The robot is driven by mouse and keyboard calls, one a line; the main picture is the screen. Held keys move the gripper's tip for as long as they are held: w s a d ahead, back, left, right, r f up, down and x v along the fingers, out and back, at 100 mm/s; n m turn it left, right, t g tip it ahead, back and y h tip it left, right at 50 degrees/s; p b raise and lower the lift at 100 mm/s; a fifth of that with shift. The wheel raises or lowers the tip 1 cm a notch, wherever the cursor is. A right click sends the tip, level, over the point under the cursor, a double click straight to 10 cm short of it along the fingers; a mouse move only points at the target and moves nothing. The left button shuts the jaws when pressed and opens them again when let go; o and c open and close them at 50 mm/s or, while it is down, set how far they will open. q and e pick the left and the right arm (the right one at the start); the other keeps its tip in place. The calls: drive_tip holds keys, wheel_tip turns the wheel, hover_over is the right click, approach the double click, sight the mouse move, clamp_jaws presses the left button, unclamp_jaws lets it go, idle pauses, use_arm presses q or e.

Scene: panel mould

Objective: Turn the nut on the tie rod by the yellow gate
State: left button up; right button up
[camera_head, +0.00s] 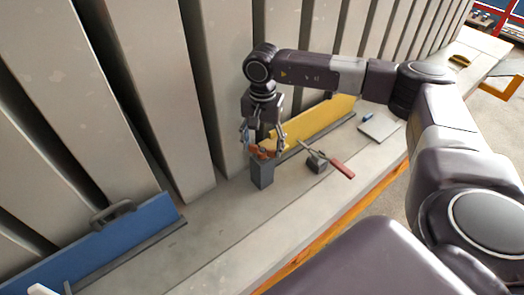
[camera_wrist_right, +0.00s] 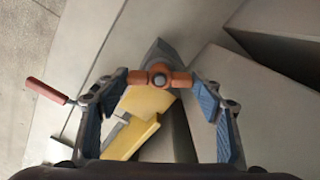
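The orange winged nut (camera_head: 263,152) sits on top of a grey upright post (camera_head: 262,174) beside the yellow gate (camera_head: 318,122). In the right wrist view the nut (camera_wrist_right: 158,79) has two arms and a round grey rod end at its centre. My right gripper (camera_head: 265,140) hangs over the nut, fingers pointing down. In the wrist view its blue-padded fingers (camera_wrist_right: 158,100) are spread wide, with the nut between and just beyond the tips. I see no grip on the nut. My left gripper does not show clearly.
A clamp-like tool with a red handle (camera_head: 341,169) lies on the grey ledge right of the post. A pale flat block (camera_head: 378,127) lies farther right. A blue gate (camera_head: 100,245) with a dark handle stands at the left. Tall grey panels rise behind.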

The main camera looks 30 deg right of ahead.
drive_tip(key=c, duration=0.7)
drive_tip(key=shift+o, duration=0.2)
drive_tip(key=shift+f+m, duration=0.1)
drive_tip(key=shift+m, duration=1.6)
drive_tip(key=m+b, duration=0.1)
drive_tip(key=m, duration=0.1)
drive_tip(key=shift+m, duration=0.7)
drive_tip(key=shift+m, duration=1.7)
